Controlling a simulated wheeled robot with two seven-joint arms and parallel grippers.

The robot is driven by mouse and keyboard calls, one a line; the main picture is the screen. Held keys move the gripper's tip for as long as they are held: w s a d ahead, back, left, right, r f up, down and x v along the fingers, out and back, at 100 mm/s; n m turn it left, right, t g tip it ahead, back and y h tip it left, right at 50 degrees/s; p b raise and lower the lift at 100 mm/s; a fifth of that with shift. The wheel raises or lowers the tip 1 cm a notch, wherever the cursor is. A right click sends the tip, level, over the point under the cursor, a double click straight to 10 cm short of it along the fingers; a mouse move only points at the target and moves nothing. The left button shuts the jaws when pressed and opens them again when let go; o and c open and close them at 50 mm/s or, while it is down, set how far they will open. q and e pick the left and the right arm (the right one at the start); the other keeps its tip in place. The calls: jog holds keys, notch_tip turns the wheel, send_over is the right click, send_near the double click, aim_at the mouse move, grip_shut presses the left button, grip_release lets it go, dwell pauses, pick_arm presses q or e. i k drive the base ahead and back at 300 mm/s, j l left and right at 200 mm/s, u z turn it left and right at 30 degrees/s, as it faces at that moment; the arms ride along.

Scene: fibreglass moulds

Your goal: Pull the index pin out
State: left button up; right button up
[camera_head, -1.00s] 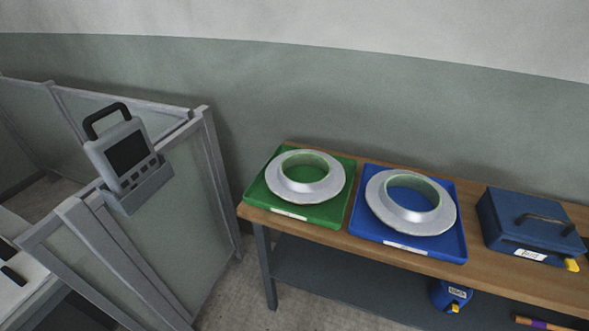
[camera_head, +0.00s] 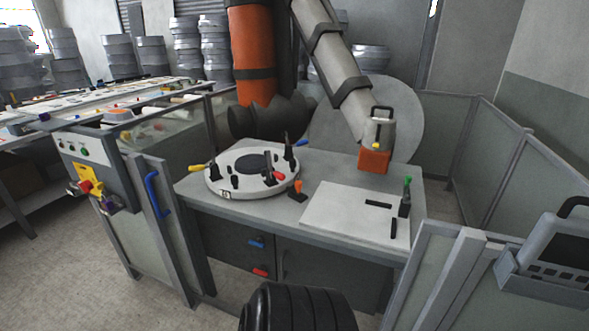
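A round pale turntable fixture (camera_head: 218,179) sits on a grey workbench (camera_head: 330,239), with black clamps and a dark disc on top. A yellow-tipped handle (camera_head: 196,167) sticks out at its left edge. A red-tipped handle (camera_head: 280,176) shows at its front right, and a blue-tipped one (camera_head: 302,143) at its far right. An orange-topped black piece (camera_head: 298,188) stands just beside its front right edge. I cannot tell from this view which of these is the index pin. Neither of my grippers shows.
An orange and grey robot arm (camera_head: 328,62) reaches over the bench to an orange block (camera_head: 374,160). A white plate (camera_head: 346,213) lies at the bench's right. A panel with a blue handle (camera_head: 156,194) stands at the left, and a grey fence (camera_head: 446,265) at the right.

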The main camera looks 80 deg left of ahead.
aim_at(298, 184)
jog(key=u, duration=2.65)
jog(key=i+j+u, duration=0.15)
jog(key=j, duration=0.2)
jog(key=j+u, duration=0.2)
jog(key=j, duration=0.15)
jog(key=i+j+u, duration=0.15)
jog(key=j, duration=0.2)
jog(key=i+j+u, duration=0.2)
jog(key=j, duration=0.1)
